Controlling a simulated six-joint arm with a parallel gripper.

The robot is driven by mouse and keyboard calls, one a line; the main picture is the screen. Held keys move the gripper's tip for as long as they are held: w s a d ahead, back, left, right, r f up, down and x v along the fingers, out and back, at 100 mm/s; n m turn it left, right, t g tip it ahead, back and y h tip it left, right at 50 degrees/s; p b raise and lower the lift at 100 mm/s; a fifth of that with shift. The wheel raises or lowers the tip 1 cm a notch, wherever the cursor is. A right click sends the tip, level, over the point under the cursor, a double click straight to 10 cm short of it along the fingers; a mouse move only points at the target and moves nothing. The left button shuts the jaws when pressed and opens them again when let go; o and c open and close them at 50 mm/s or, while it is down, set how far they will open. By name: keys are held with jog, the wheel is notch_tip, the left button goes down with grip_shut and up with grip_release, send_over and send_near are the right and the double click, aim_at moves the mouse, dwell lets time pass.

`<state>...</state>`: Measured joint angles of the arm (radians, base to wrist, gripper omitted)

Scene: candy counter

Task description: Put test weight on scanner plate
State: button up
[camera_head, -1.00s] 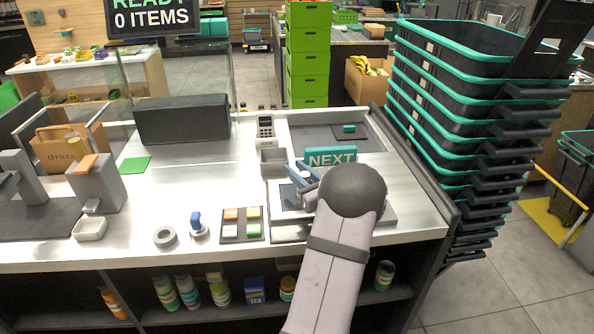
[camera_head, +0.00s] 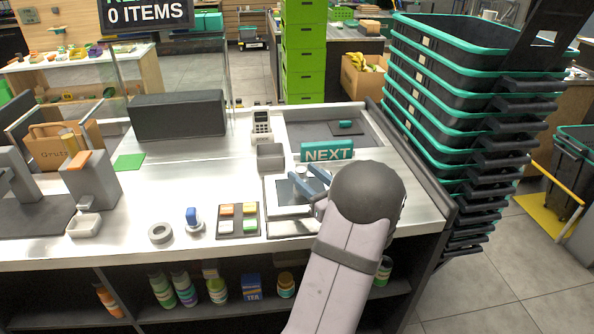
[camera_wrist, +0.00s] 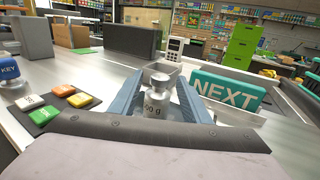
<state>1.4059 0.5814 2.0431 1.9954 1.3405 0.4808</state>
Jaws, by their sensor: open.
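The test weight (camera_wrist: 158,99) is a small silver cylinder with a knob, marked "50 g". In the wrist view it stands upright between the two blue fingers of my gripper (camera_wrist: 160,88). The fingers are open, one on each side of it; contact cannot be told. In the head view my gripper (camera_head: 311,182) is low over the scanner area, and the weight is hard to make out there. The scanner plate (camera_head: 287,198) is a flat pane in a pale metal frame on the counter, partly hidden by my gripper and arm.
A teal NEXT sign (camera_head: 327,151) stands just behind my gripper, with a small grey bin (camera_head: 271,157) and a card terminal (camera_head: 261,124) to its left. A button pad (camera_head: 237,219), a blue-topped key stamp (camera_head: 192,217) and a tape ring (camera_head: 160,233) lie left. Stacked baskets (camera_head: 455,110) rise right.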

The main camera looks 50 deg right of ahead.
jog(key=v, duration=0.6)
jog(key=shift+b, duration=0.4)
jog(key=shift+w, duration=0.1)
